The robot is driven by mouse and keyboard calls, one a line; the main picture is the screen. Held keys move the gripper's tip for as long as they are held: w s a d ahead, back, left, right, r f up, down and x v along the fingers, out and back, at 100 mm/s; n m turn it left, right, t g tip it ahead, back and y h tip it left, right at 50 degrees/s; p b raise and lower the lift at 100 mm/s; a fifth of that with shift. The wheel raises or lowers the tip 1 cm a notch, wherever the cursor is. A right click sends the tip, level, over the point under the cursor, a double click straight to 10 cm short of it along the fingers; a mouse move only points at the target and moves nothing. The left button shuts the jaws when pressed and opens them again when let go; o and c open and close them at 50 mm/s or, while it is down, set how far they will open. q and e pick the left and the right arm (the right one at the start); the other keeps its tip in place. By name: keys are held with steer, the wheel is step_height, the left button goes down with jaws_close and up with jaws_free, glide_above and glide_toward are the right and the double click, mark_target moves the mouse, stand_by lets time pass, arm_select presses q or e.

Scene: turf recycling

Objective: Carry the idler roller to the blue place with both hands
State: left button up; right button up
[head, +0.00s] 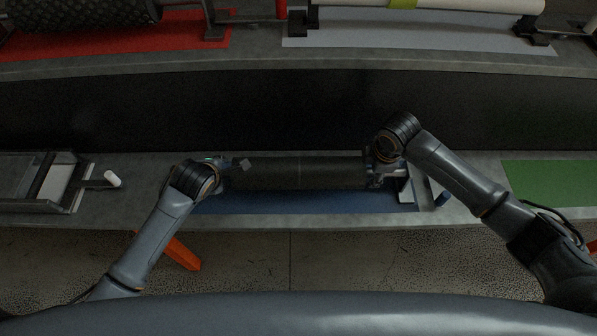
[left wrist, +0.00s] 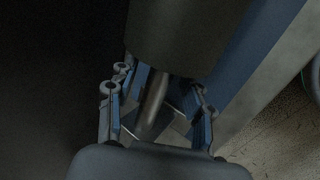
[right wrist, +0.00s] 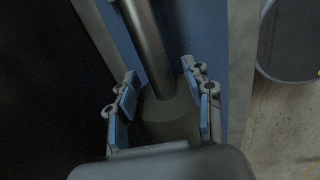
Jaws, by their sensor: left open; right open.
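The idler roller (head: 300,172) is a long dark cylinder lying level along the shelf, over the rear part of the blue place (head: 305,203). My left gripper (head: 238,166) is at its left end, open. In the left wrist view the fingers (left wrist: 160,110) stand on both sides of the thin shaft (left wrist: 153,98), with the roller body (left wrist: 185,35) beyond. My right gripper (head: 378,172) is at its right end, open. In the right wrist view the fingers (right wrist: 163,105) stand on both sides of the roller's end, with the shaft (right wrist: 147,45) above. Contact beneath the roller is hidden.
A grey metal tray with a white-tipped handle (head: 111,179) stands on the left of the shelf. A green mat (head: 550,185) lies at the right. Behind a dark wall, a raised shelf holds a red mat (head: 120,38) and a grey mat (head: 420,32) with other rollers.

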arm_select(q)
steer(key=shift+w+f, duration=0.35)
steer(key=shift+f, duration=0.2)
arm_select(e)
steer(key=shift+w+f, duration=0.15)
steer(key=shift+f, duration=0.45)
arm_select(q)
steer(key=shift+c, duration=0.4)
arm_select(e)
steer(key=shift+c, duration=0.4)
arm_select(q)
jaws_close()
arm_select(e)
jaws_close()
